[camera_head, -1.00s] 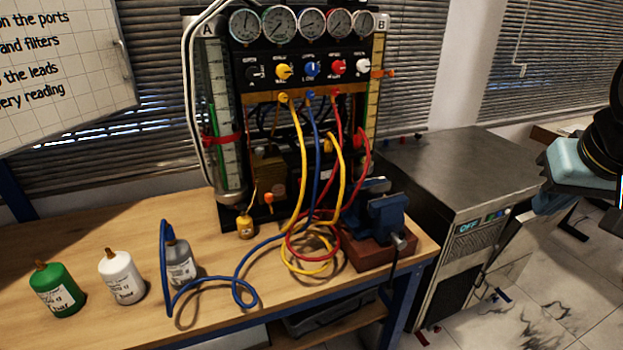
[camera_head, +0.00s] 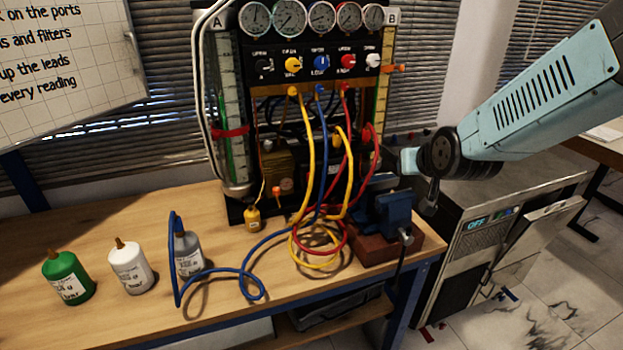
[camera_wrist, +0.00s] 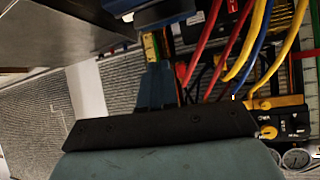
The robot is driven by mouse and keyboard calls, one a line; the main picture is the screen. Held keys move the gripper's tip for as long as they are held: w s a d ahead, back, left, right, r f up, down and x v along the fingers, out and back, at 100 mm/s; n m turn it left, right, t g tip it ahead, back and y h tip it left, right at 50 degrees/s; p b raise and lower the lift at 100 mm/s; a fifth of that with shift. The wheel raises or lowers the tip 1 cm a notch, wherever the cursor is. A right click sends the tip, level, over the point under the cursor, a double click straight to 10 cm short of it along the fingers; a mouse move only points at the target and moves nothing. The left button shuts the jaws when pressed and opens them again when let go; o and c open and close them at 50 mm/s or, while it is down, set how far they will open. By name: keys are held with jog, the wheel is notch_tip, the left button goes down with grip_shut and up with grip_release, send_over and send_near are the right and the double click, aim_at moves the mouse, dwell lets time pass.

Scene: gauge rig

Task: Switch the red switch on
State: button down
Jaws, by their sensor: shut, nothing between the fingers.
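The red switch (camera_head: 348,61) is a red knob in the row of coloured knobs on the black panel, under the gauges. It sits between a blue knob (camera_head: 321,63) and a white knob (camera_head: 373,61). My gripper (camera_head: 428,204) is to the right of the blue vise, well below and right of the red switch and apart from it. Its fingers are small and dark there; they look shut and empty. In the wrist view my gripper (camera_wrist: 157,85) points towards the rig, which appears upside down. I cannot make out the red switch in that view.
Yellow, blue and red hoses hang from the panel (camera_head: 305,110). The blue vise (camera_head: 393,211) stands at the bench's right end. Green (camera_head: 66,281), white (camera_head: 131,270) and grey (camera_head: 189,256) bottles stand at left. A grey cabinet marked OFF (camera_head: 490,245) is at right.

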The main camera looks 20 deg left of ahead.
jog(key=a+f+n+t+y, duration=0.1)
jog(key=a+f+y, duration=0.1)
jog(key=a+f, duration=0.3)
jog(key=s+a+f+n+t+y, duration=0.1)
jog(key=a+f, duration=0.4)
jog(key=a, duration=0.6)
jog(key=shift+a+f+n+t+y, duration=0.3)
jog(key=shift+n+t+y, duration=0.1)
jog(key=shift+y, duration=0.4)
